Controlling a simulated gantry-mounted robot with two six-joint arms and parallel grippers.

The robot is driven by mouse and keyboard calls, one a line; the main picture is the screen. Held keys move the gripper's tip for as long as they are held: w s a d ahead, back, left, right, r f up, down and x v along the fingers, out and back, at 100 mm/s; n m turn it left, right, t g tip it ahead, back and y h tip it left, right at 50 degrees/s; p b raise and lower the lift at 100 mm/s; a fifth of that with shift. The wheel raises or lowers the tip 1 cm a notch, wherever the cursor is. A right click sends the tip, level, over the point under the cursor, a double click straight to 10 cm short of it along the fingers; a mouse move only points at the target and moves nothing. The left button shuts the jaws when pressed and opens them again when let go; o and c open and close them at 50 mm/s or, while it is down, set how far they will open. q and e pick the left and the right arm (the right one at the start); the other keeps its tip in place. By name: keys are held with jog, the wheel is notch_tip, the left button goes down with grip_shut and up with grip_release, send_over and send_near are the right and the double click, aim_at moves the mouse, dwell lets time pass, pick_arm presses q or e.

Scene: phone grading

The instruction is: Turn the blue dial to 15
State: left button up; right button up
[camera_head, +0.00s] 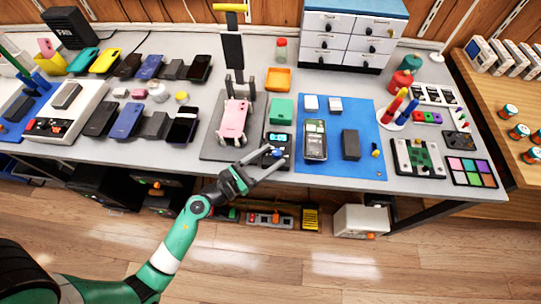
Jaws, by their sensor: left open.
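The blue dial (279,152) is a small knob at the front of a dark device with a lit cyan display (279,137). The display's digits are too small to read. My left gripper (278,160) is open, with its fingers reaching to the dial from the front left. One finger lies by the dial's left side and the other below its right side. I cannot tell whether they touch it. My right gripper does not show.
A pink phone (233,118) sits in a stand left of the device. A green box (281,110) stands behind the display. A blue mat (370,165) with a meter (315,140) lies to the right. Floor in front is open.

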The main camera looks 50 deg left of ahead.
pick_arm(q)
jog(key=shift+w, duration=0.3)
grip_shut()
